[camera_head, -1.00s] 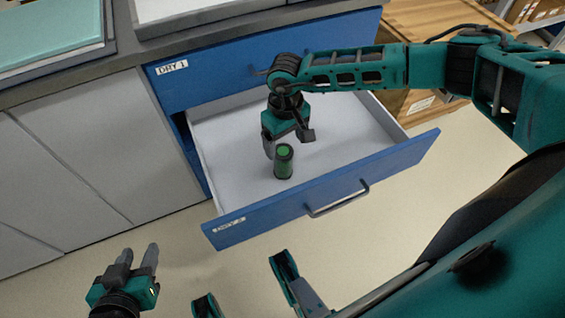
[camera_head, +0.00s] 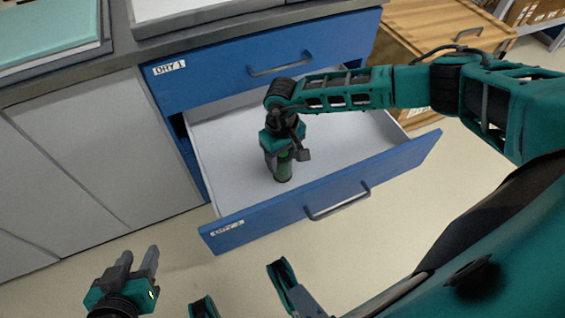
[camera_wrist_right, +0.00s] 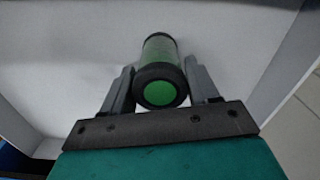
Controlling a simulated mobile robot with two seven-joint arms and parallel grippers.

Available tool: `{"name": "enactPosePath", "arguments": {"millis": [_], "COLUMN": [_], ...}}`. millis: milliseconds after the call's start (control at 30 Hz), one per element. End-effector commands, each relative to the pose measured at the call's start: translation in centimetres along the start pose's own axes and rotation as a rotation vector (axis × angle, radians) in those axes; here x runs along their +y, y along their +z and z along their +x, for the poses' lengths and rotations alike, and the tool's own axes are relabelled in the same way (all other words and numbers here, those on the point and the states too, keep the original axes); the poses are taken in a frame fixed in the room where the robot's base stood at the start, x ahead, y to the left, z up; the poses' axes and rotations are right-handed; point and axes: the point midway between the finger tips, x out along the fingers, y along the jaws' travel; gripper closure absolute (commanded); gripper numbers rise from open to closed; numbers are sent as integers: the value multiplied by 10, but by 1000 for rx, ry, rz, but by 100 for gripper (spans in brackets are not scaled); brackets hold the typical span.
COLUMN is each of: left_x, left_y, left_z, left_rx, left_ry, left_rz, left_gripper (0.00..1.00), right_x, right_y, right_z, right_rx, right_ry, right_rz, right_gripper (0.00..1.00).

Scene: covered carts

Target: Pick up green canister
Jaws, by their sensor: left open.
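The green canister (camera_head: 284,171) with dark ends stands upright in the open lower drawer (camera_head: 235,130). My right gripper (camera_head: 287,160) is above it, pointing down, and hides its top in the head view. In the right wrist view, the canister (camera_wrist_right: 160,75) sits between the two open fingers of my right gripper (camera_wrist_right: 160,67), its green-centred end facing the camera. Narrow gaps seem to remain beside it. My left gripper (camera_head: 137,260) is open and empty, outside the drawer at the lower left of the head view.
The lower drawer's blue front (camera_head: 325,195) has a handle and a label. The blue upper drawer (camera_head: 260,62), marked DRY 1, is shut above. Grey cabinet doors (camera_head: 90,165) stand to the left and a wooden crate (camera_head: 430,50) at the back right. The rest of the lower drawer looks empty.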

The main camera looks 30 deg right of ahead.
Motion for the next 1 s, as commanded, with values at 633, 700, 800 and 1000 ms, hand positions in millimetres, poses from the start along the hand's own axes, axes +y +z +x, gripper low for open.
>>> {"name": "enactPosePath", "arguments": {"millis": [633,700,800,1000], "left_x": [-1,-1,-1,-3], "left_y": [0,0,-2,-9], "left_z": [0,0,-1,-6], "left_rx": [0,0,0,7], "left_ry": [-2,-2,-2,-7], "left_rz": [4,4,4,5], "left_gripper": [57,57,57,57], "right_x": [0,0,0,0], "right_y": [0,0,0,-1], "right_z": [-1,-3,-9,-40], "right_rx": [1,1,1,4], "right_ry": [0,0,0,0], "right_rz": [0,1,0,0], "right_gripper": [81,81,81,81]}}
